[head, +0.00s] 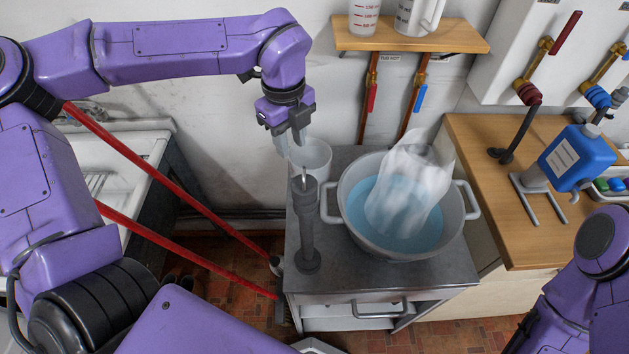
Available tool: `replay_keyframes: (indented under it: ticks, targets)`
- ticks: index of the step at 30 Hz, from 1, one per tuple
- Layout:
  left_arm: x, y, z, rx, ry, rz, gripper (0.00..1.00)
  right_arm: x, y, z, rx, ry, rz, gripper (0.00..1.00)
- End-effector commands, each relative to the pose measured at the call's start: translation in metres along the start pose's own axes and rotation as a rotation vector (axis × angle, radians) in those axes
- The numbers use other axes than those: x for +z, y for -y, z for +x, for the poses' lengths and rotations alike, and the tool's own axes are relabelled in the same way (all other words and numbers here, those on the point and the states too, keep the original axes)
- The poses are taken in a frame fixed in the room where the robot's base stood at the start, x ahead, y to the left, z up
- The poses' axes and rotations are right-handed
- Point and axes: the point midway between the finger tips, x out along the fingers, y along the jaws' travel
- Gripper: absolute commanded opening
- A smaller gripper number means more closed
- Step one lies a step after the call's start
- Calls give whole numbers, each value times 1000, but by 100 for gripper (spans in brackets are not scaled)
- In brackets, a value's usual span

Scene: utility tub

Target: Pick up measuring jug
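A white jug with a handle and faint markings (420,16) stands on the wooden wall shelf, its top cut off by the picture edge. Beside it is a white vessel with red graduations (363,14), also cut off. My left gripper (285,136) points down over the back left of the grey metal cabinet, well below and left of the shelf. A plain white round container (312,158) is just below and right of its fingers; a pale part shows by the fingertips. I cannot tell whether they touch it or how far they are apart. My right gripper is out of view.
A grey two-handled tub (347,233) with blue liquid and a crumpled clear sheet stands on the cabinet (400,280). A grey upright pipe (306,230) stands at its left. Pipes with valves run below the shelf (460,40).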

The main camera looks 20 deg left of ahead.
Motion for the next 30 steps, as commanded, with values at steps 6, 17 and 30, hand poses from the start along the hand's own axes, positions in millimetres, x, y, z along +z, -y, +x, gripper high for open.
replay_keyframes:
  ticks: [6, 17, 30]
  targets:
    - [4, -4, 38, 8, -2, -10, 34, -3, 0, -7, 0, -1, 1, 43]
    - [8, 0, 92, 9, -1, -10, 34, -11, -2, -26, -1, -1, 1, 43]
    - [7, 2, 106, 2, 1, -8, 0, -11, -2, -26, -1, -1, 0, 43]
